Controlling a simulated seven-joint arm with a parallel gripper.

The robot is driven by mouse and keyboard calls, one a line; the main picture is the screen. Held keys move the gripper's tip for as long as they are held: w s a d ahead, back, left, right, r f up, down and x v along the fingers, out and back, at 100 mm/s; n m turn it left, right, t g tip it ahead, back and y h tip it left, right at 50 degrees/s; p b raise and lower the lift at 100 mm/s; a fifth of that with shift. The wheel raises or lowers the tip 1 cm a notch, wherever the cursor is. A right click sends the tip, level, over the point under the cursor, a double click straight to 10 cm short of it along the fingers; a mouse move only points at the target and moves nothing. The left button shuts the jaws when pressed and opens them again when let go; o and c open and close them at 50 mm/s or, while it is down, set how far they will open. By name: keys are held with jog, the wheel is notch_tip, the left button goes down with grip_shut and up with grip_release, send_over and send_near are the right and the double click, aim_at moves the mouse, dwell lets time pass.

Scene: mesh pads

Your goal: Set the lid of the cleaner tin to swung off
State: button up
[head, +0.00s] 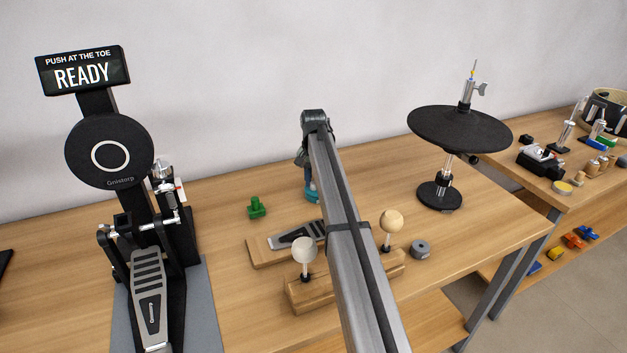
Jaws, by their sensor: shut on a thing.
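A small teal round thing, seemingly the cleaner tin (313,196), stands on the table behind my arm and is partly hidden by it. My gripper (308,181) points down at the tin from above, just left of the arm link. It is shut on the top of the tin, seemingly its lid. The fingertips are small and partly covered, so the exact grip and how far the lid is turned cannot be made out.
A pedal with a READY sign (82,71) stands left. A green wing-shaped piece (257,208), a small pedal plate (296,236), a wooden block with two beaters (304,252) and a grey disc (420,249) lie nearby. A cymbal stand (440,194) stands right.

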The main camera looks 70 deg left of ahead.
grip_shut()
